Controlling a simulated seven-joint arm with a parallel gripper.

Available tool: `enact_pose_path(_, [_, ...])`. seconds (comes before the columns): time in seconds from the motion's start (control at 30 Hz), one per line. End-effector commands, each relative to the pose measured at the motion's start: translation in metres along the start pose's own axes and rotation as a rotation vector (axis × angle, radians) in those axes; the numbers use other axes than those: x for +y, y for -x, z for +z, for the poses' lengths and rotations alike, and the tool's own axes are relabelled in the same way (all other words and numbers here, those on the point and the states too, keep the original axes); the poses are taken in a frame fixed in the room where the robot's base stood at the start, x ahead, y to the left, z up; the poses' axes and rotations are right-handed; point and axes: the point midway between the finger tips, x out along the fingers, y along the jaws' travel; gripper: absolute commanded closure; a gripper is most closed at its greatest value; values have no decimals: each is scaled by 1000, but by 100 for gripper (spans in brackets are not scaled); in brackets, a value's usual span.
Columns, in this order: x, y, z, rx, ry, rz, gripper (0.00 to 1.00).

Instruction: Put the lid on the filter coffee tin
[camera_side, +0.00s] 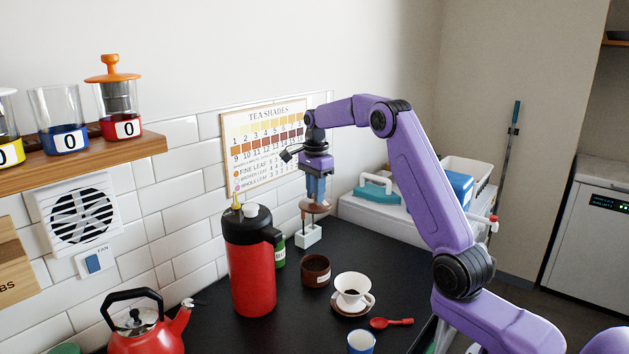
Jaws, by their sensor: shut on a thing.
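The filter coffee tin is probably the small dark brown tin (316,275) with a pale label, standing open on the black counter. Its label is too small to read. My gripper (316,198), with blue fingers, points down above and behind the tin. It is shut on a round brown lid (314,207), held roughly level in the air, clear of the tin. The fingers hide most of the lid's grip.
A tall red flask (250,275) and a green container (280,252) stand left of the tin. A white block (308,236) is behind it. A white dripper (352,288), red spoon (391,323), blue cup (361,342) and red kettle (148,335) stand nearer.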

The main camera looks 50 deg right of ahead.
Motion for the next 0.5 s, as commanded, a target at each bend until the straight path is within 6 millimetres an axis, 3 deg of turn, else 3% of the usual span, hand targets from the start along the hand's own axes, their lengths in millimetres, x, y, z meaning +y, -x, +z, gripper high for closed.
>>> enact_pose_path(0.5, [1,-123,0,0,1,3,100])
